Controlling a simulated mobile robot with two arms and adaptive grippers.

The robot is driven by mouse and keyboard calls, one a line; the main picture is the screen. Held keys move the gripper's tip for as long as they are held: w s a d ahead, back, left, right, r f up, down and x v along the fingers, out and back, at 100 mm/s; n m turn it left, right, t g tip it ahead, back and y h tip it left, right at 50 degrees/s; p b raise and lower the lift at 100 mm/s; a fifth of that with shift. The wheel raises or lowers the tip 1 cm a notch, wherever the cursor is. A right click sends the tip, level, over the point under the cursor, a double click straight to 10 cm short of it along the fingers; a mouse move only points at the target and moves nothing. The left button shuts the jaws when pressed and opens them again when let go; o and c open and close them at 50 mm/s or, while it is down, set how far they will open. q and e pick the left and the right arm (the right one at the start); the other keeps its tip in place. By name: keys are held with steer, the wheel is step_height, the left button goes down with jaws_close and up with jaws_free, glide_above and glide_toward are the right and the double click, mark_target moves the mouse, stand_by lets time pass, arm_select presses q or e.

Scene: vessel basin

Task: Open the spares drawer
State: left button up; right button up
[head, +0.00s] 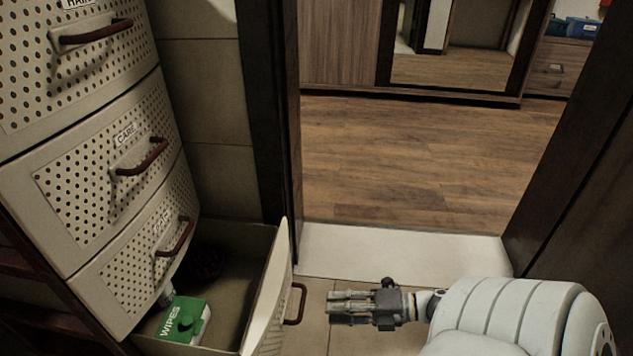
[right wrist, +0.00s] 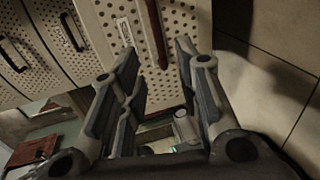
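The drawer with a small, hard-to-read label that looks like SPARES (head: 130,255) is third down in the beige perforated unit at left in the head view. It looks shut, with a brown bar handle (head: 181,238). My right gripper (head: 334,306) is open and empty, right of the unit, fingers pointing left. It is apart from the spares handle, with the open bottom drawer between them. In the right wrist view a labelled drawer front and its brown handle (right wrist: 153,30) show beyond the spread fingers. My left gripper is not in view.
The bottom drawer (head: 277,270) is pulled out and holds a green and white wipes box (head: 184,320) and a dark round thing. Its handle (head: 296,304) sits just left of my right gripper. The HAIR drawer (head: 85,75) and CARE drawer (head: 95,170) are shut.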

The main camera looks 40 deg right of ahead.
steer(key=shift+v, duration=1.5)
